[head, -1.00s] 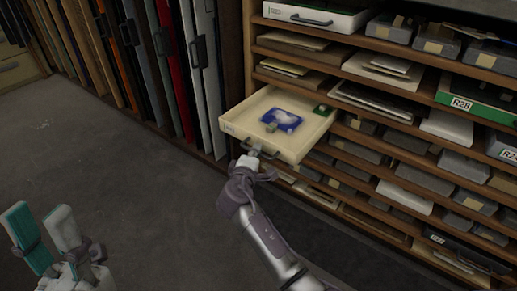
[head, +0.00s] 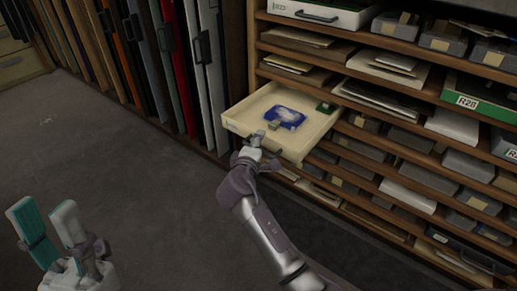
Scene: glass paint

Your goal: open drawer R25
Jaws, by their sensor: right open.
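A cream drawer (head: 257,108) is pulled far out of the wooden cabinet. Its front label is too small to read. A blue and white item and a small green item lie inside it. My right gripper (head: 258,140) is open at the middle of the drawer front, by its dark handle (head: 277,153). The fingers partly cover the handle, and I cannot tell whether they touch it. My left gripper (head: 44,222) is at the lower left, open and empty, with its two teal and white fingers apart, well away from the drawer.
The cabinet shelves (head: 400,100) hold several trays, boxes and paper stacks. A closed white drawer (head: 318,12) sits higher up, and a green box marked R28 (head: 468,100) is to the right. Upright folders (head: 165,65) line the left. The grey floor (head: 130,190) is clear.

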